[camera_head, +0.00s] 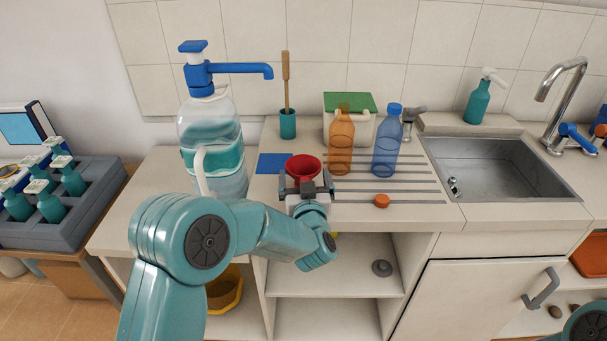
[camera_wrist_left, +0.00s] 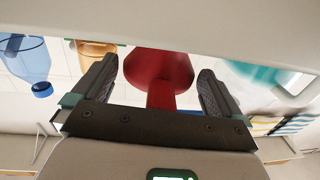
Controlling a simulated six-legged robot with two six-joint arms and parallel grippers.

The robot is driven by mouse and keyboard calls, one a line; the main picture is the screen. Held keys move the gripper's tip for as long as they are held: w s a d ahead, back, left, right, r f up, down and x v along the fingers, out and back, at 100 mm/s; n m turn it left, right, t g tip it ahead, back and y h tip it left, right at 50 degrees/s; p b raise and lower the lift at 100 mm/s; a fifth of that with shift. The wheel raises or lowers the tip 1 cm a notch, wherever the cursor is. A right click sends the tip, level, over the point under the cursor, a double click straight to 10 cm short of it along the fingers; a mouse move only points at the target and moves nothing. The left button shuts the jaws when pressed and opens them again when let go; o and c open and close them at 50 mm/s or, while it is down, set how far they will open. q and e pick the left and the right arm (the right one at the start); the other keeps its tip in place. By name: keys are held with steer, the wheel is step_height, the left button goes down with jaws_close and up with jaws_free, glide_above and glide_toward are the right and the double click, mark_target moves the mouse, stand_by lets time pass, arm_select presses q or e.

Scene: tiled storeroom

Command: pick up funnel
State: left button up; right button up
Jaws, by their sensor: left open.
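The red funnel (camera_head: 303,166) is at the front of the counter, beside the blue mat, with its wide mouth facing up. My left gripper (camera_head: 306,185) is open at the funnel, with one finger on either side. In the left wrist view, which looks upside down, the funnel (camera_wrist_left: 162,68) shows between the two spread fingers of my left gripper (camera_wrist_left: 158,82). A gap shows on each side, so the fingers look clear of it. The funnel's lower end is partly hidden by the gripper. My right gripper is not in view.
A large water jug (camera_head: 210,135) with a blue pump stands left of the funnel. An orange bottle (camera_head: 341,143) and a blue bottle (camera_head: 386,145) stand to its right. An orange cap (camera_head: 381,201) lies near the front edge. The sink (camera_head: 490,168) is farther right.

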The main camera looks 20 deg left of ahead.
arm_select(q)
steer(key=c, duration=0.7)
steer(key=shift+c, duration=0.2)
